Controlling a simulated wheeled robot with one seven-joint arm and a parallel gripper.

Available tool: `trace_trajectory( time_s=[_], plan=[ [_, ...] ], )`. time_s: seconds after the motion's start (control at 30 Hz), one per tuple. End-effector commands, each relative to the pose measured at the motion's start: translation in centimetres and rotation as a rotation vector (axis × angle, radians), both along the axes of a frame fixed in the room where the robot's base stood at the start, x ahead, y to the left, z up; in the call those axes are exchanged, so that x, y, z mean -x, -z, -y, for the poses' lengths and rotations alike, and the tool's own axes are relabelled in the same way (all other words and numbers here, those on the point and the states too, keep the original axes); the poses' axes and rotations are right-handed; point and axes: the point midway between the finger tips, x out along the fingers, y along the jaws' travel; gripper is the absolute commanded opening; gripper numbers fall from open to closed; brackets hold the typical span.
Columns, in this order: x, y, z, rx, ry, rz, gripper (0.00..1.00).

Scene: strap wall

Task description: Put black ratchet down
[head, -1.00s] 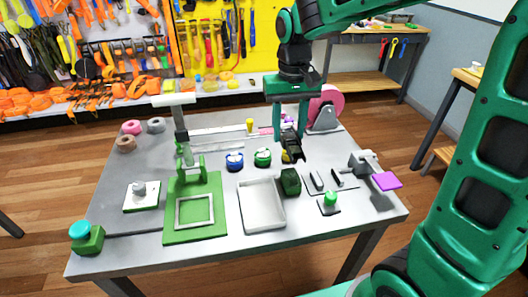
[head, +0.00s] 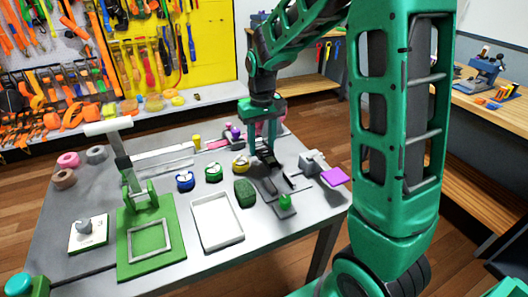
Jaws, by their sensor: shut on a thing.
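My gripper (head: 261,151) points down over the right part of the grey table. It is shut on the black ratchet (head: 268,158), a small dark piece between and just below the fingertips. The fingers partly hide it. Just below and in front of it is a dark flat holder (head: 273,185) with black pieces on it. I cannot tell whether the ratchet touches the holder or hangs above it.
A yellow round piece (head: 241,163), green reel (head: 213,172) and blue reel (head: 185,181) stand left of the gripper. A dark green block (head: 245,193) and white tray (head: 216,222) lie in front. A grey clamp with a purple plate (head: 334,177) stands right.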

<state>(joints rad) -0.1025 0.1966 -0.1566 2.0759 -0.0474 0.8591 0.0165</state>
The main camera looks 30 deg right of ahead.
Motion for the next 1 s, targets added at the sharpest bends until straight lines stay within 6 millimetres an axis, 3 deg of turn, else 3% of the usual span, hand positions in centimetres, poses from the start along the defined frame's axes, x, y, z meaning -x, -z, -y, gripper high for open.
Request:
trace_trajectory(
  time_s=[0.2,0.57,0.6,0.63,1.0],
  plan=[
    [0.1,2.9,0.0,0.000,0.000,-0.003,0.11],
    [0.0,3.4,0.0,0.000,0.001,-0.001,0.11],
    [0.0,3.4,0.0,0.000,0.002,-0.001,0.45],
    [0.0,3.4,0.0,0.000,0.002,-0.001,0.48],
    [0.0,3.0,0.1,0.000,0.002,0.001,0.48]
  ],
)
